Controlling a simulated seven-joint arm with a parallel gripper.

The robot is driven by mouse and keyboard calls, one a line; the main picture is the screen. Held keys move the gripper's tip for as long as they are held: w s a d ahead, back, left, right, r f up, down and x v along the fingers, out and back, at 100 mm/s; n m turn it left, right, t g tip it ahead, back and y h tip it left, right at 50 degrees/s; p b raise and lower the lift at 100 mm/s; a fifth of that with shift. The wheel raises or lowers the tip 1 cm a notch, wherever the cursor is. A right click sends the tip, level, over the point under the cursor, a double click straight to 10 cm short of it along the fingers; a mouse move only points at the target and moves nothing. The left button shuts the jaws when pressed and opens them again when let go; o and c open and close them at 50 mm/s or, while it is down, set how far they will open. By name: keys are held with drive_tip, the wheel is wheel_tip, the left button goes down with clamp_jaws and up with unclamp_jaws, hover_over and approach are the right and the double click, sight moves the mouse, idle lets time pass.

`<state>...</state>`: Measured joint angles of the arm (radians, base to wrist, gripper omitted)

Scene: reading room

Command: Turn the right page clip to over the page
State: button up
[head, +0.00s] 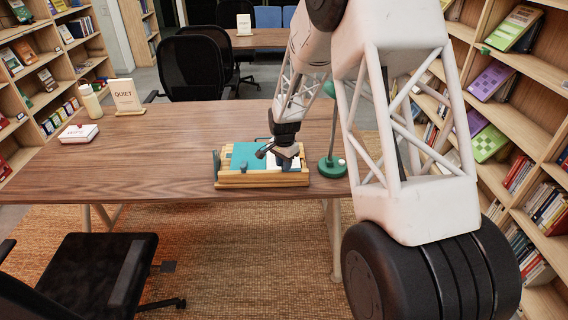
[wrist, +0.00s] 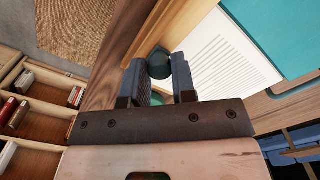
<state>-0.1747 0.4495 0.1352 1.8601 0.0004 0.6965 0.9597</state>
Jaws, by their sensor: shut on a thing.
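A wooden book stand (head: 232,181) lies near the front edge of the table, with a teal sheet or cover (head: 246,154) on its left part. A white page with printed lines shows in the wrist view (wrist: 228,68). My gripper (head: 285,165) is at the stand's right part, pointing down. In the wrist view its fingers (wrist: 161,76) are shut on a dark round knob, the right page clip (wrist: 160,64), beside the page and the wooden ledge. The clip's arm is hidden, so I cannot tell whether it lies over the page. A grey left clip (head: 243,168) shows at the stand's front.
A green lamp base (head: 331,167) stands close to the right of the stand. A white box (head: 79,133), a bottle (head: 91,102) and a QUIET sign (head: 126,95) are at the table's left. The table (head: 160,160) between is clear. Bookshelves (head: 520,110) flank the right.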

drive_tip(key=shift+n, duration=0.4)
drive_tip(key=n, duration=0.3)
drive_tip(key=shift+n, duration=0.3)
drive_tip(key=n, duration=0.4)
drive_tip(key=shift+n, duration=0.3)
drive_tip(key=n, duration=0.4)
drive_tip(key=shift+n, duration=2.5)
drive_tip(key=o, duration=0.9)
drive_tip(key=shift+o, duration=0.2)
